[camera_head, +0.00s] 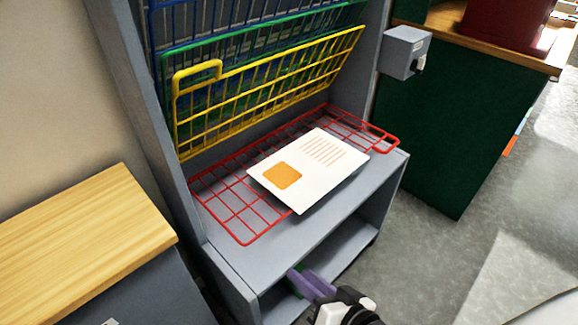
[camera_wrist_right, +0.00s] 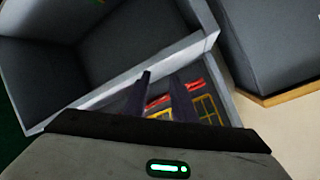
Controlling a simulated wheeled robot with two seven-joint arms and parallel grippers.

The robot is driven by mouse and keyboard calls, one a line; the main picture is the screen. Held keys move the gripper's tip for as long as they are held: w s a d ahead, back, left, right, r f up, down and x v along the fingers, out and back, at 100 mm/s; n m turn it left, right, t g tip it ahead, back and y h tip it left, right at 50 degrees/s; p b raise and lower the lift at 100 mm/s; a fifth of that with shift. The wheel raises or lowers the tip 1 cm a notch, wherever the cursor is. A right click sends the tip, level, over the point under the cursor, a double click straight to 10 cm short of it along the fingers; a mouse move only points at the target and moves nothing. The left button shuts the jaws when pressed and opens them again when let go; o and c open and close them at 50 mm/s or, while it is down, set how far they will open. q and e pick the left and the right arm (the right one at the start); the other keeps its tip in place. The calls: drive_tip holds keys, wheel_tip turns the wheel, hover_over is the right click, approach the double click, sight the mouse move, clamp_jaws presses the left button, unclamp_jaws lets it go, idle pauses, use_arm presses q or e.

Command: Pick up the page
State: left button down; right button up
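The page (camera_head: 310,172) is a white sheet with an orange square and orange lines. It lies on the lowered red wire rack (camera_head: 240,215), over the grey shelf, with one corner near the shelf's front edge. My right gripper (camera_head: 312,283) is low in front of the shelf unit, below and apart from the page. In the right wrist view its two dark fingers (camera_wrist_right: 160,80) stand apart with nothing held between them. I cannot make out the page in that view. My left gripper is not in view.
Yellow (camera_head: 265,85), green and blue wire racks hang tilted above the red one. A grey box (camera_head: 402,52) is on the unit's right side. A dark green cabinet (camera_head: 445,125) stands at the right, a wood-topped cabinet (camera_head: 80,240) at the left. Open floor lies at the right.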

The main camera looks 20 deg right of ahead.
drive_tip(key=w+d+r+m+t+h+b, duration=0.2)
drive_tip(key=w+d+m+h+b, duration=0.15)
drive_tip(key=d+m, duration=0.4)
drive_tip(key=w+d+r+m+t+h+b, duration=0.25)
drive_tip(key=w+d+m+h, duration=0.2)
drive_tip(key=d+m, duration=0.35)
drive_tip(key=shift+m, duration=0.75)
drive_tip(key=x, duration=1)
drive_tip(key=shift+w+d+f, duration=0.2)
drive_tip(key=shift+c, duration=0.4)
clamp_jaws()
